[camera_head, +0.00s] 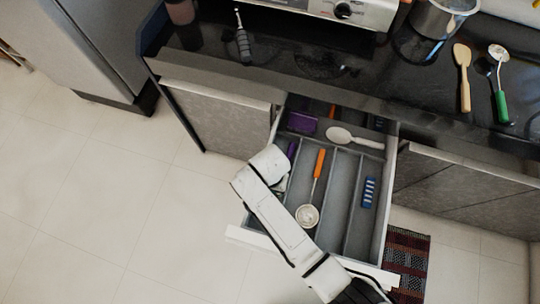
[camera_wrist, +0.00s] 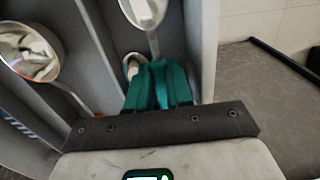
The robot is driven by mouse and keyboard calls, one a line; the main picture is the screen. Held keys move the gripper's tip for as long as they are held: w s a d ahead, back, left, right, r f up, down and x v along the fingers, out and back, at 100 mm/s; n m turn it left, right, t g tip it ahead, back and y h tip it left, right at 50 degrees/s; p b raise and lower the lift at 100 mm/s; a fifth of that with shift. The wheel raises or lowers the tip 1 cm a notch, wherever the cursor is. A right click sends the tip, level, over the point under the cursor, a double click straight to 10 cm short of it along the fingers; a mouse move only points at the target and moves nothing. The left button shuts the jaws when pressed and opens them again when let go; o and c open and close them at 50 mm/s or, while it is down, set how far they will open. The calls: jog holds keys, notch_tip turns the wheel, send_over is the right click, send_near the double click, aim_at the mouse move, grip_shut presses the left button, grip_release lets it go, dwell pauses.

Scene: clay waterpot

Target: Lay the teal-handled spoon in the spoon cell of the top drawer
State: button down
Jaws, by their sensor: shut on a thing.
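The teal-handled spoon (camera_wrist: 143,12) shows its metal bowl and stem at the top of the wrist view, with its teal handle between my fingers. My gripper (camera_wrist: 160,82) is shut on that handle, low over or inside the drawer's leftmost long cell. The spoon lies along the cell, bowl toward the drawer front; I cannot tell if it touches the floor. The top drawer (camera_head: 376,262) is pulled open, with grey dividers. In the head view my arm covers much of the gripper and spoon.
An orange-handled ladle (camera_head: 307,215) lies in the neighbouring cell; its bowl shows in the wrist view (camera_wrist: 25,52). A blue item (camera_head: 369,191) lies in the right cell. A pale spoon (camera_head: 352,138) and purple item (camera_head: 302,122) lie at the back. The counter (camera_head: 300,62) overhangs.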

dwell(0.4)
jog(key=c, duration=0.9)
grip_release()
jog(key=shift+c, duration=0.2)
notch_tip(320, 180, up, 11)
jog(key=p, duration=0.1)
jog(key=shift+d+f, duration=0.15)
jog(key=shift+d, duration=0.05)
